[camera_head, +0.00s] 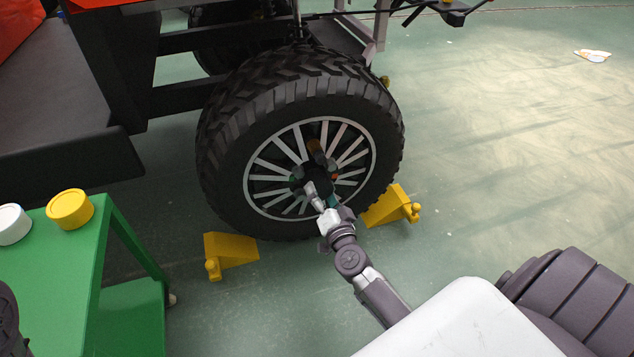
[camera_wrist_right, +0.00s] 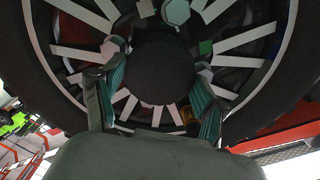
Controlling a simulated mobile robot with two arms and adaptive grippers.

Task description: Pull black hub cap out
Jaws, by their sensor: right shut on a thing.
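The black hub cap (camera_head: 318,180) is at the centre of the large wheel (camera_head: 222,135), partly hidden by my right gripper in the head view. In the right wrist view the hub cap (camera_wrist_right: 155,78) is a round, dark disc in front of the wheel's white spokes. My right gripper (camera_head: 322,187) reaches it from the front. Its teal-padded fingers (camera_wrist_right: 160,85) are on either side of the cap and shut on it. The cap appears to be still at the hub; any gap behind it is hidden. My left gripper is not in view.
Yellow chocks (camera_head: 232,250) and (camera_head: 390,207) sit on the floor at both sides of the wheel. A green table (camera_head: 55,265) at left bears a yellow cap (camera_head: 70,209) and a white cap (camera_head: 12,224). The floor at right is mostly clear.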

